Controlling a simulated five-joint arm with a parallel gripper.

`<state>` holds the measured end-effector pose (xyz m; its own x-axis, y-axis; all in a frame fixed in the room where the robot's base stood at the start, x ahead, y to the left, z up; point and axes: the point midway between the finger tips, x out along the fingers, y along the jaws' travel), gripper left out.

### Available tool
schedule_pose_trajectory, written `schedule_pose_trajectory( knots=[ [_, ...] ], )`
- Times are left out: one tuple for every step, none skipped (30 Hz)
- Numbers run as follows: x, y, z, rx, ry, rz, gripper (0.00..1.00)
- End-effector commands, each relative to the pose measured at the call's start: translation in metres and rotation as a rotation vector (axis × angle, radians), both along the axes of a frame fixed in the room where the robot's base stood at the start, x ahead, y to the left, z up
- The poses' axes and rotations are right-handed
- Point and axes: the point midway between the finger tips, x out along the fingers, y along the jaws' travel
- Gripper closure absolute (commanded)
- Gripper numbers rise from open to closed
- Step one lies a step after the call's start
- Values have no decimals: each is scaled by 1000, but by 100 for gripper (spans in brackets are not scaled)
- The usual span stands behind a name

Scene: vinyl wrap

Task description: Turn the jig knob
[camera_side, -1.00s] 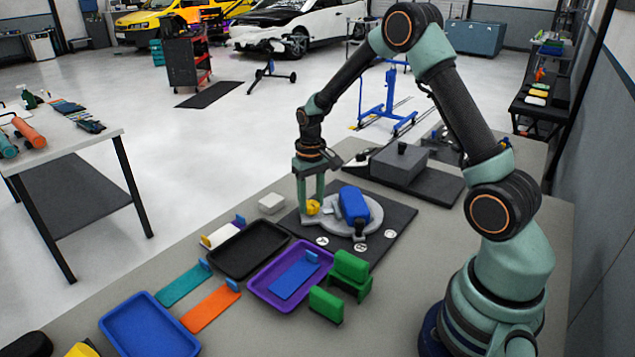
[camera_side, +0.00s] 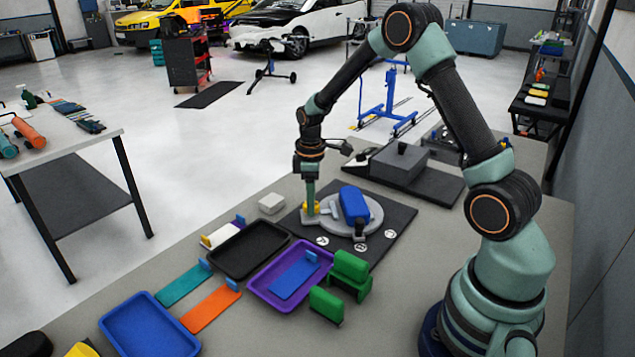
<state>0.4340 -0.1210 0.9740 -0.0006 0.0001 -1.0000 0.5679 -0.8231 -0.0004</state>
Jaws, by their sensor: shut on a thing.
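The jig is a round grey disc (camera_side: 372,221) on a dark base plate (camera_side: 393,240), with a blue block (camera_side: 353,204) standing on it. A small black knob (camera_side: 360,228) stands at the disc's front edge, near white round markers (camera_side: 322,241) on the plate.
A black tray (camera_side: 250,249), a purple tray (camera_side: 262,291) with a blue strip, and a blue tray (camera_side: 148,325) stand in front. Green blocks (camera_side: 350,270) are beside the purple tray. A grey box (camera_side: 400,163) stands behind the jig. A small white block (camera_side: 271,203) lies left of it.

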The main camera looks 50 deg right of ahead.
Motion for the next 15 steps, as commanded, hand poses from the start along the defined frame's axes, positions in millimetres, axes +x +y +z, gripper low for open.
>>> schedule_pose_trajectory(
  knots=[
    [1,0,1,-1,-3,30,100],
    [1,0,1,-1,-3,47,100],
    [1,0,1,-1,-3,70,100],
    [1,0,1,-1,-3,86,100],
    [1,0,1,-1,-3,99,100],
    [1,0,1,-1,-3,118,100],
    [1,0,1,-1,-3,129,100],
    [1,0,1,-1,-3,140,100],
    [1,0,1,-1,-3,153,100],
    [1,0,1,-1,-3,160,100],
    [1,0,1,-1,-3,168,100],
    [1,0,1,-1,-3,177,100],
    [1,0,1,-1,-3,182,100],
    [1,0,1,-1,-3,185,100],
    [1,0,1,-1,-3,190,100]
  ],
)
